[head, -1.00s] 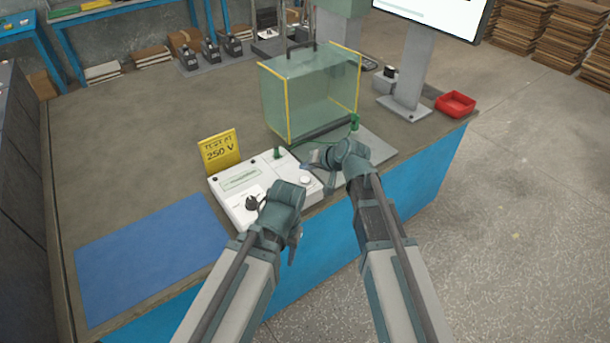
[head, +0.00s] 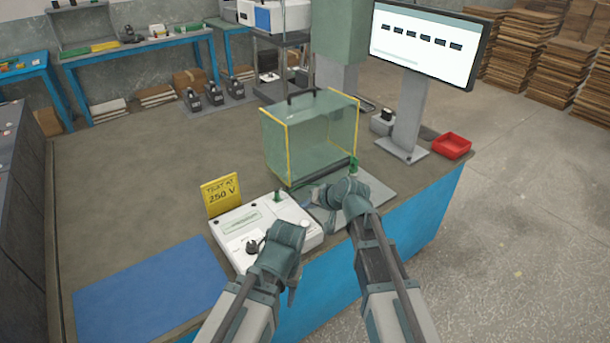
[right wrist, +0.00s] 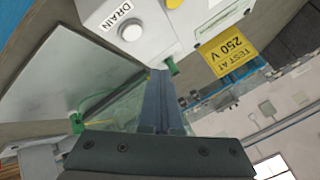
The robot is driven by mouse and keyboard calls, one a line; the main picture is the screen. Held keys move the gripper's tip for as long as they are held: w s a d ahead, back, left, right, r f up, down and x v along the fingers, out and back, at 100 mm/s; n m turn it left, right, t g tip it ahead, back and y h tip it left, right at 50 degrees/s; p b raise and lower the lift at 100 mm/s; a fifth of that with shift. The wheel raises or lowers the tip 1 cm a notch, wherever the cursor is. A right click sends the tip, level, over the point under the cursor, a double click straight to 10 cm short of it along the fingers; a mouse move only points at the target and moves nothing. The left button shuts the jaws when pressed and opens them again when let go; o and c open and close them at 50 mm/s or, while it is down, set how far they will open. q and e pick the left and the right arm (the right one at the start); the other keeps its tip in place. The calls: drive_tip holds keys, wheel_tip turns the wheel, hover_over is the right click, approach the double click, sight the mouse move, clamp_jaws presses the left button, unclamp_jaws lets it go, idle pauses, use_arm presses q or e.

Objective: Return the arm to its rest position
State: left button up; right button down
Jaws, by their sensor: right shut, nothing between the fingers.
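My right gripper (head: 312,194) is in front of the clear green-tinted case (head: 308,138), above the right end of the white tester box (head: 262,228). In the right wrist view its fingers (right wrist: 158,98) are closed together with nothing between them. My left gripper (head: 292,285) hangs at the bench's front edge, before the tester box. Its fingers are mostly hidden by its own wrist, so I cannot tell how they are set.
A yellow "TEST AT 250 V" sign (head: 221,193) stands behind the tester box. A blue mat (head: 150,292), a monitor (head: 425,45) and a red tray (head: 452,146) are also nearby.

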drive_tip(key=s+d+n+g+h+p, duration=0.2)
drive_tip(key=s+g+h, duration=0.1)
drive_tip(key=s, duration=1)
drive_tip(key=s+d+n+g+h+p, duration=0.2)
drive_tip(key=s+d+g+h+p, duration=0.1)
drive_tip(key=s, duration=0.9)
drive_tip(key=shift+s+d+f+g+h+p, duration=0.25)
drive_tip(key=shift+s+f+g+h+p, duration=0.15)
drive_tip(key=shift+g+h, duration=0.3)
